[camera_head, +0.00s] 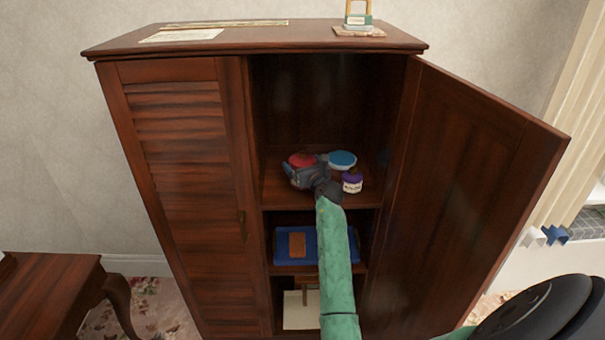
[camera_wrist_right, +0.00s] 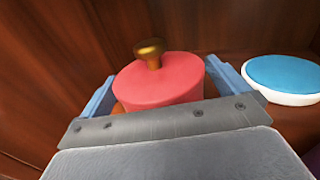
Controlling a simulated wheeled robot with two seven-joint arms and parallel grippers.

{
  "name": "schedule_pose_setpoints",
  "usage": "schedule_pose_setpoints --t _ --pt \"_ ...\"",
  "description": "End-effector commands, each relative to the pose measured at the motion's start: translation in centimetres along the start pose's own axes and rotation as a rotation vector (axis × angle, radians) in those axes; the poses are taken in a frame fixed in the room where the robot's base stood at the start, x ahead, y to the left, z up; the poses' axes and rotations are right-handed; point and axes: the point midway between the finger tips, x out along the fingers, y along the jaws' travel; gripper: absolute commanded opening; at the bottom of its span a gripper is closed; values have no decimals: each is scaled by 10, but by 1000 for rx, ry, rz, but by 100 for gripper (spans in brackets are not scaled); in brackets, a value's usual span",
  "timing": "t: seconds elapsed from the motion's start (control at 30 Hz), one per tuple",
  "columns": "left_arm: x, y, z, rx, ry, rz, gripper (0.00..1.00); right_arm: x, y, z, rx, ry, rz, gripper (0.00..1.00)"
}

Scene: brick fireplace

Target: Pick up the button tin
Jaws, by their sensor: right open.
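A round red tin with a brass knob on its lid stands on the cabinet's upper open shelf; it shows in the head view (camera_head: 301,159) and large in the wrist view (camera_wrist_right: 160,80). No label on it is readable, so I cannot tell for certain that it is the button tin. My right gripper (camera_head: 303,176) reaches into the cabinet at this tin. In the wrist view its blue fingers (camera_wrist_right: 160,88) are open, one on each side of the red tin. The tin's lower front is hidden behind the gripper. My left gripper is not in view.
A blue-lidded white container (camera_head: 342,160) stands close to the right of the red tin. A purple-lidded jar (camera_head: 352,182) stands in front of it. The cabinet's door (camera_head: 480,170) is open to the right. A blue tray (camera_head: 283,247) lies on the shelf below.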

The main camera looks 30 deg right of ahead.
Motion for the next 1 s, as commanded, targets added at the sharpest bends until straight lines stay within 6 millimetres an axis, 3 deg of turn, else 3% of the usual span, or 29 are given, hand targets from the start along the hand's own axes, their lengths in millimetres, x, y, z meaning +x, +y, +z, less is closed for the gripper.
schedule_pose_setpoints --t 0.2,0.53,0.83,1.0 --pt "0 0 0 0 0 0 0 0 0 0 0 -1 0 98" --pt "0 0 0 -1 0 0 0 0 0 0 1 -1 0 33" --pt "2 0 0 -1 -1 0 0 0 0 2 1 -2 0 31" --pt "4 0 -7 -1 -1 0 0 1 0 15 0 -6 0 31"
